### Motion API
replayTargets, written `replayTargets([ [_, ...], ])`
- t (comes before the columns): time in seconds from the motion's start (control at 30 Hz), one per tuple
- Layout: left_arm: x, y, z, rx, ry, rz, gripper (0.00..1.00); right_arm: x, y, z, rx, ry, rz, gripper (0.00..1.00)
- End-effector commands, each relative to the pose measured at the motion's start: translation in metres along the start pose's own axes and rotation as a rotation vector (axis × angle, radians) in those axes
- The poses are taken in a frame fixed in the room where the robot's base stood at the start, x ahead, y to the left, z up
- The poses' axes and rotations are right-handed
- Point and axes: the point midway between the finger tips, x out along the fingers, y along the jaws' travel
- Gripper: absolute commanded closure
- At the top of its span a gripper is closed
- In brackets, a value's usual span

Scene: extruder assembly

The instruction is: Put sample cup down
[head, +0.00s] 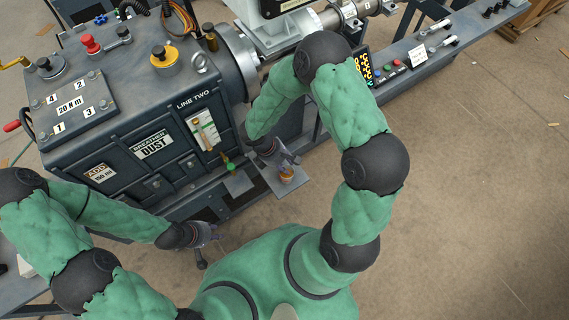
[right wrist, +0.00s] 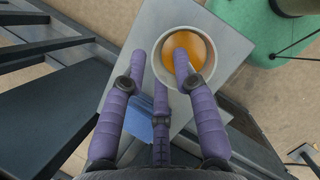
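The sample cup (right wrist: 212,73) is a pale round cup with orange contents. It stands upright on a grey plate (right wrist: 165,22). In the head view the small amber cup (head: 287,174) shows on the same plate (head: 289,186), below the machine's side. My right gripper (right wrist: 160,60) has purple fingers spread apart at the cup's left side. One finger lies outside the rim and another reaches over the opening; the depth of that one is unclear. I see no finger closed on the wall. My left gripper (head: 210,234) hangs at the lower left, its fingers too small to read.
The large grey machine (head: 130,130) fills the upper left, with a green-tipped valve (head: 230,166) beside the plate. A blue patch (right wrist: 153,131) lies on the plate behind the cup. A control rail (head: 425,50) runs to the upper right. The floor (head: 470,200) at right is clear.

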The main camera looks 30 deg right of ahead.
Motion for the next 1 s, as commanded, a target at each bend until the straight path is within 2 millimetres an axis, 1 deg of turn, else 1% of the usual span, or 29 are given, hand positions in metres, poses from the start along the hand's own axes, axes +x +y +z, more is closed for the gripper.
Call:
replayTargets([
  [0.1,-0.004,0.002,0.0,0.0,0.0,0.0,0.67,-0.004,0.0,0.002,0.0,0.0,0.0,0.71],
  [0.17,-0.007,0.003,0.0,0.0,0.0,0.0,0.67,-0.012,0.0,0.002,0.0,0.0,0.002,0.71],
  [0.27,-0.015,0.005,0.001,0.0,0.0,0.0,0.67,-0.03,0.001,0.002,-0.001,0.002,0.004,0.71],
  [0.5,-0.033,0.012,0.001,0.0,0.0,0.0,0.67,-0.08,0.001,0.002,0.0,0.002,0.004,0.71],
  [0.6,-0.039,0.014,0.001,0.0,0.0,0.0,0.67,-0.097,0.0,0.002,-0.001,0.002,0.003,0.71],
  [0.7,-0.043,0.015,0.002,0.0,0.0,0.0,0.67,-0.109,0.0,0.002,0.0,0.0,0.001,0.71],
  [0.87,-0.046,0.016,0.002,0.0,0.0,0.0,0.67,-0.12,-0.001,0.001,0.0,0.002,-0.001,0.71],
  [0.93,-0.046,0.016,0.002,0.0,0.0,0.0,0.67,-0.119,-0.004,-0.001,0.007,0.013,-0.015,0.71],
  [1.0,-0.046,0.016,0.002,0.0,0.0,0.0,0.67,-0.11,-0.015,-0.008,0.031,0.048,-0.053,0.71],
])
